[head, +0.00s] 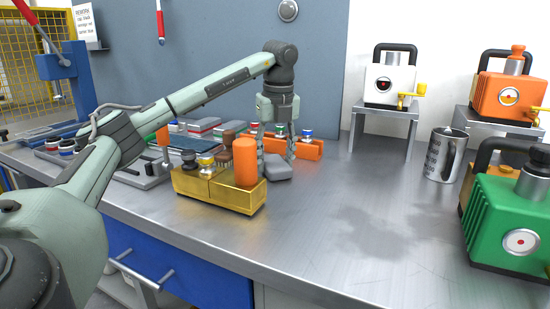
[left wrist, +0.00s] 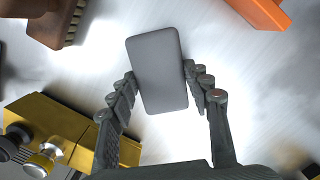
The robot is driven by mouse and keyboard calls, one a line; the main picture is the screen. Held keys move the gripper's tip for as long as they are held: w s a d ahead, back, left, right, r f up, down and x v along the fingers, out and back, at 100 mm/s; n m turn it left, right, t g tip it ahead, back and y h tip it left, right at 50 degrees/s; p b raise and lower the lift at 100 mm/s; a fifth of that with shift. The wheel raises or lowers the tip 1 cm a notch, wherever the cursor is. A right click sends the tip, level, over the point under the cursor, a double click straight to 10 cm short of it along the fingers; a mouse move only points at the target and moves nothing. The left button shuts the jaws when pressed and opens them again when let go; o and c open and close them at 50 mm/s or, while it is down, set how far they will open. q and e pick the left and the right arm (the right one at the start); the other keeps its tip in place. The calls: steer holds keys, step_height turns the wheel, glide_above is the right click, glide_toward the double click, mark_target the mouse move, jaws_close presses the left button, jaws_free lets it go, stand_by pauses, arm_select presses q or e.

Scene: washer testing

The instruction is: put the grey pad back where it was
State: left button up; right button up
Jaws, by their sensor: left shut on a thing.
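The grey pad (head: 278,168) is a small rounded block just right of the yellow box on the metal bench. In the left wrist view the pad (left wrist: 157,70) sits between the two fingers of my left gripper (left wrist: 162,82). My left gripper (head: 276,158) points down and is shut on the pad. The pad is at or just above the bench top; I cannot tell whether it touches. My right gripper is not in view.
An orange rack (head: 308,150) stands behind. Green (head: 510,215), orange and white machines and a metal mug (head: 446,155) stand at right. The centre-right bench is clear.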

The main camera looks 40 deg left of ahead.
mark_target(275, 162)
arm_select(q)
steer(key=o, duration=1.1)
steer(key=shift+f, duration=0.15)
steer(key=shift+r, duration=0.45)
steer(key=r, duration=0.3)
steer(key=shift+d+r, duration=0.1)
steer(key=shift+d, duration=0.1)
step_height(275, 162, up, 8)
steer(key=p, duration=0.4)
steer(key=shift+s+d+p, duration=0.3)
steer(key=shift+d+p, duration=0.1)
steer(key=shift+d, duration=0.05)
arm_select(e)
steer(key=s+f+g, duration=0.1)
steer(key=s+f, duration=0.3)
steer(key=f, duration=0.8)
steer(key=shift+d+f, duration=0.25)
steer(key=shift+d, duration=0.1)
